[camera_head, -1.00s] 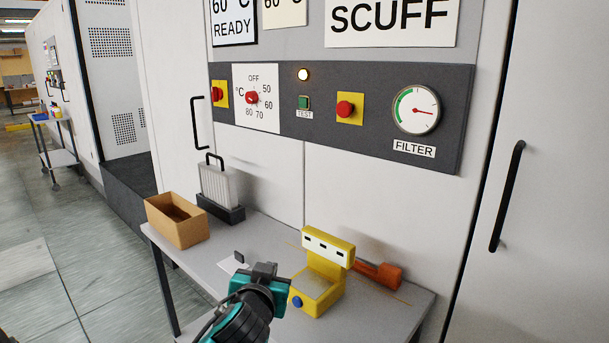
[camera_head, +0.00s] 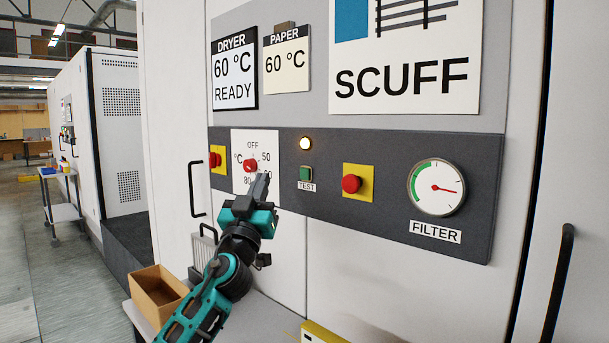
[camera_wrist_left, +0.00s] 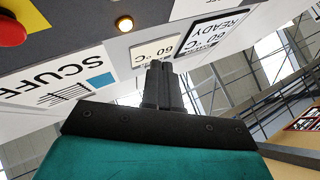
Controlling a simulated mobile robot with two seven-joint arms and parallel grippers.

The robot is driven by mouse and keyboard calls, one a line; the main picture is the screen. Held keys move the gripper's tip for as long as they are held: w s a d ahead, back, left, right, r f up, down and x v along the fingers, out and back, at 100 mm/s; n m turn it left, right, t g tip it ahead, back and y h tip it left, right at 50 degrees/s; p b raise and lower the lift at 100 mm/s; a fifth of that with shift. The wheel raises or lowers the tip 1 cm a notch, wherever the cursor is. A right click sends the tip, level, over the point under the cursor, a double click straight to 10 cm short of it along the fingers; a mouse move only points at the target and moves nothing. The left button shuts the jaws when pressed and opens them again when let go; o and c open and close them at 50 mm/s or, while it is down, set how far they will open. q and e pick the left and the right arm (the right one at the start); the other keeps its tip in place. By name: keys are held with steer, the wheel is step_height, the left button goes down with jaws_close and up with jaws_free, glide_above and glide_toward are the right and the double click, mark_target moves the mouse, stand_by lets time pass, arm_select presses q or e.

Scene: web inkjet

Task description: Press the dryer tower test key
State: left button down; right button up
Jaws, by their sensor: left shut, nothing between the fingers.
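The green square test key (camera_head: 305,173) sits on the dark control panel (camera_head: 400,234) of the dryer tower, above a "TEST" label and below a lit amber lamp (camera_head: 305,144). My left gripper (camera_head: 262,180) is shut and empty. In the head view it is left of the key, in front of the lower part of the temperature dial plate (camera_head: 240,170). In the left wrist view its closed fingers (camera_wrist_left: 163,85) point up toward the signs, and the lamp (camera_wrist_left: 125,24) shows to their left. The key cannot be made out there. My right gripper is not in view.
A red button on a yellow plate (camera_head: 352,184) and the filter gauge (camera_head: 437,188) are right of the key. A second red button (camera_head: 214,160) is at the panel's left end. Below are a table with a cardboard box (camera_head: 158,294) and a yellow device (camera_head: 320,334).

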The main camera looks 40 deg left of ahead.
mark_target(305, 174)
arm_select(q)
steer(key=shift+w, duration=0.1)
steer(key=w+b, duration=0.3)
steer(key=w, duration=0.5)
steer(key=shift+w+d, duration=0.35)
steer(key=shift+d, duration=0.05)
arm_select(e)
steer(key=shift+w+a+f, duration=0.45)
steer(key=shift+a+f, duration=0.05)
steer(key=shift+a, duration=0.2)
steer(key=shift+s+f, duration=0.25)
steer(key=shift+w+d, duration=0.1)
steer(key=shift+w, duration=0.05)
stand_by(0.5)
arm_select(q)
steer(key=shift+f, duration=0.1)
